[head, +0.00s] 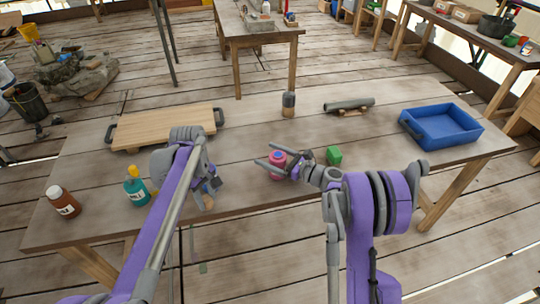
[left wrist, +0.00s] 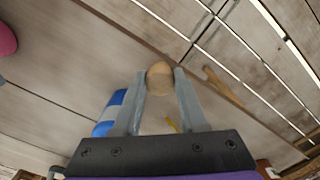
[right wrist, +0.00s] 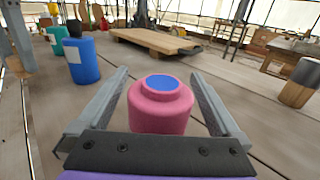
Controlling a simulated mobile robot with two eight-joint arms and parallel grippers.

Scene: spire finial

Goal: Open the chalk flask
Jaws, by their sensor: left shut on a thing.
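A pink flask (right wrist: 160,105) stands upright on the table, with a round blue area inside the rim of its neck and no stopper on it. It also shows in the head view (head: 277,160). My right gripper (head: 277,163) is open, with its fingers on either side of the flask; the right wrist view (right wrist: 160,90) shows gaps on both sides. My left gripper (left wrist: 160,80) is shut on a tan, rounded stopper (left wrist: 160,76), left of the flask and apart from it. The stopper also shows in the head view (head: 208,203).
A blue bottle with a black cap (right wrist: 82,60) stands near my left gripper. A teal bottle (head: 135,190) and a brown bottle (head: 63,203) stand at left. A wooden board (head: 165,127) lies behind.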

